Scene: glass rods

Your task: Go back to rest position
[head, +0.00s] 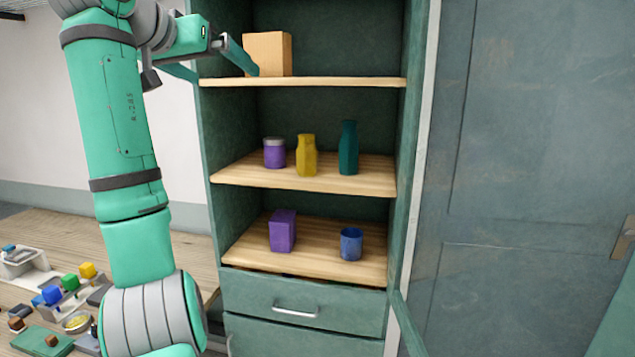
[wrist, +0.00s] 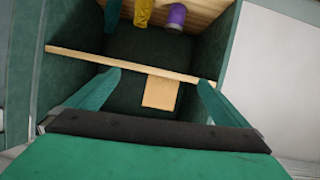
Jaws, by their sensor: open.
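My gripper (head: 215,64) is at the left front of the upper shelf in the head view, reaching toward a tan box (head: 270,54). The wrist view shows my gripper (wrist: 158,82) with its two green fingers spread wide and nothing held between them. In that view, which looks upside down, the tan box (wrist: 160,93) stands on the shelf (wrist: 130,63) beyond the fingers, apart from them. In the head view a fingertip overlaps the box's lower left edge; whether they touch there cannot be told. My arm rises along the left of the head view.
The middle shelf (head: 240,177) holds a purple jar (head: 274,154), a yellow bottle (head: 306,157) and a teal bottle (head: 348,150). The bottom shelf (head: 320,262) holds a purple box (head: 283,231) and a blue cup (head: 350,244). Cabinet sides flank the shelves. A cluttered table (head: 25,325) is at lower left.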

